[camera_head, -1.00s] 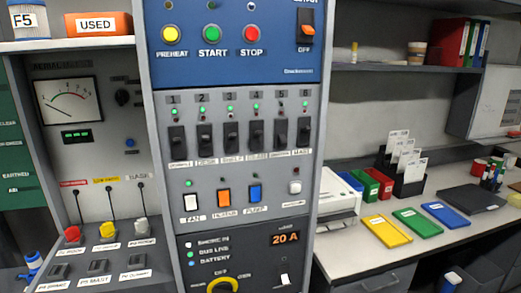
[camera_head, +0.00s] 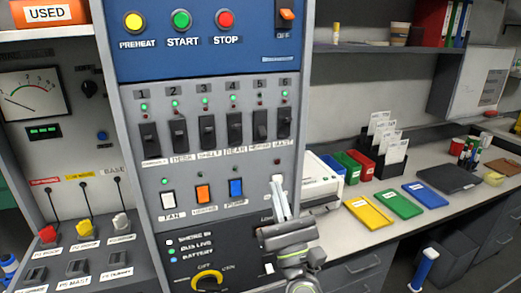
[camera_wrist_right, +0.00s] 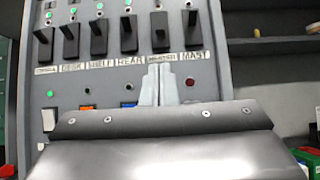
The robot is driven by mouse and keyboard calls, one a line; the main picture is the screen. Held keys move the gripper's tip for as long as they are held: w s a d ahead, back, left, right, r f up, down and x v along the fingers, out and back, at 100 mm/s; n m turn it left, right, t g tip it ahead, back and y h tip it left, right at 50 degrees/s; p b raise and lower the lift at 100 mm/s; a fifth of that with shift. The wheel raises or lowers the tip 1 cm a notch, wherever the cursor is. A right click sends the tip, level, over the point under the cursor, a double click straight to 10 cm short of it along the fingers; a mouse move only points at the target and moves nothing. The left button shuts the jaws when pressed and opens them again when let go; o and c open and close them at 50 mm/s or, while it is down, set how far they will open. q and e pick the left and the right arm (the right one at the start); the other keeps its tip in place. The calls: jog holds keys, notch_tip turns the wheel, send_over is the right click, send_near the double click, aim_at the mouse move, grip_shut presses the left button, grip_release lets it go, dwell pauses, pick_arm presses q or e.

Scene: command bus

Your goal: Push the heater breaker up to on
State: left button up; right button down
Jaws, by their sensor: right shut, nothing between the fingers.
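The heater breaker (camera_head: 260,126) is the black lever numbered 5, second from the right in the row on the grey panel. It also shows in the wrist view (camera_wrist_right: 160,36), above its HEATER label (camera_wrist_right: 163,57). Its lever seems to sit lower than its neighbours'. My right gripper (camera_head: 278,186) is shut and empty, fingers pointing up, below the right end of the row. In the wrist view its fingertips (camera_wrist_right: 160,70) appear just below the heater label. I cannot tell how far they are from the panel. My left gripper is not in view.
The mast breaker (camera_head: 284,122) is right of the heater breaker and the rear breaker (camera_head: 234,127) left. Fan, orange and blue rocker switches (camera_head: 203,194) lie below.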

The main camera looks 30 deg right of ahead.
aim_at(261, 132)
jog(key=p+x, duration=0.5)
jog(key=x, duration=0.3)
jog(key=shift+w+r+p, duration=0.2)
jog(key=shift+r+p, duration=0.1)
jog(key=shift+p, duration=0.1)
jog(key=shift+w+d+r+p, duration=0.2)
jog(key=shift+w+r+p, duration=0.15)
jog(key=shift+w, duration=0.2)
jog(key=shift+s+a+r, duration=0.1)
jog(key=shift+s+r, duration=0.3)
jog(key=shift+s+a+r+p, duration=0.15)
jog(key=shift+s+r+p, duration=0.4)
jog(key=shift+r, duration=0.2)
